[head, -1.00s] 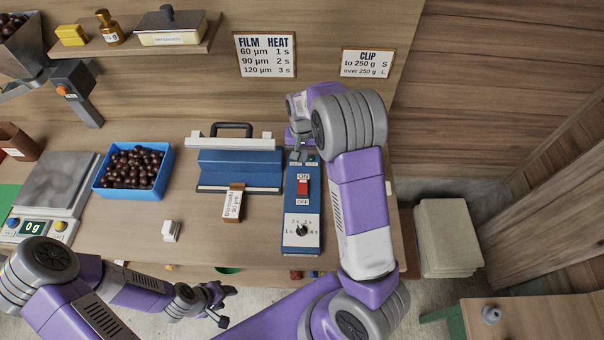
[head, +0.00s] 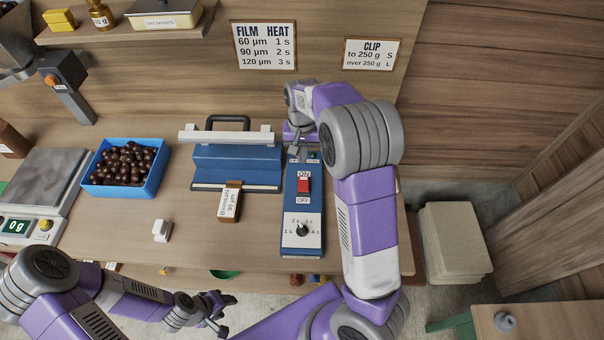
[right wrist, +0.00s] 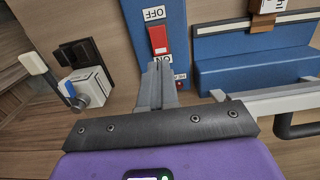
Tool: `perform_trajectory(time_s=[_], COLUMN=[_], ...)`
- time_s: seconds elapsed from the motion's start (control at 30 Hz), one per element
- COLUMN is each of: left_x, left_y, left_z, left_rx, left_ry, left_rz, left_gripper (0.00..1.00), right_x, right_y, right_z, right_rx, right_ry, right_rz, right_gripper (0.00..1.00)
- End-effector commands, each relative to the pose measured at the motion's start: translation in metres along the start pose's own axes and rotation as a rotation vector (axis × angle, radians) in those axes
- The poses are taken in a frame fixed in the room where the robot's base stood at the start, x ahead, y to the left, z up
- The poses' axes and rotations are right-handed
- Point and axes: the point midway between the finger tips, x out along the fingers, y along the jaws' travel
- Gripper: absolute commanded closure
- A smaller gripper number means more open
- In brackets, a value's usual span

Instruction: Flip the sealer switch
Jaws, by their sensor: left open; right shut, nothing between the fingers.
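The sealer switch is a red rocker (head: 304,186) on a blue control panel (head: 290,218), with ON at its far end and OFF at its near end. It also shows in the right wrist view (right wrist: 157,41). My right gripper (head: 294,153) is shut and empty at the panel's far end. In the right wrist view its fingertips (right wrist: 160,67) lie by the switch's ON end and partly cover the ON label; I cannot tell if they touch. The blue sealer (head: 237,165) stands left of the panel. My left gripper (head: 219,309) is open and empty near the table's front edge.
A blue box of chestnuts (head: 155,182) and a scale (head: 47,182) stand at the left. A brown holder with a film card (head: 229,203) and a small white object (head: 161,230) are in front of the sealer. A dial (head: 302,230) sits on the panel's near end.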

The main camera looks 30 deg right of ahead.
Motion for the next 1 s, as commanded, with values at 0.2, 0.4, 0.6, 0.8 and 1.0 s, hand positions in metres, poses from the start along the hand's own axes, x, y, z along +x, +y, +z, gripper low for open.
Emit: perform_trajectory(time_s=[0.2,0.4,0.6,0.8,1.0], left_x=[0.004,0.008,0.011,0.012,0.012], left_y=[-0.002,-0.003,-0.004,-0.004,-0.004], left_z=[0.0,0.0,0.0,0.0,0.0], left_rx=[0.0,0.0,0.0,0.0,0.0], left_ry=[0.0,0.0,0.0,0.0,0.0], left_rz=[0.0,0.0,0.0,0.0,0.0], left_gripper=[0.51,0.51,0.51,0.51,0.51], right_x=[0.035,0.079,0.115,0.134,0.138], right_y=[0.001,0.002,0.001,0.001,0.001], right_z=[0.001,0.001,0.001,0.001,0.0], right_rx=[0.001,0.002,0.001,0.0,0.001], right_ry=[-0.005,-0.006,-0.004,-0.002,-0.001], right_rz=[0.004,0.005,0.003,0.002,0.001], right_gripper=[1.0,1.0,1.0,1.0,1.0])
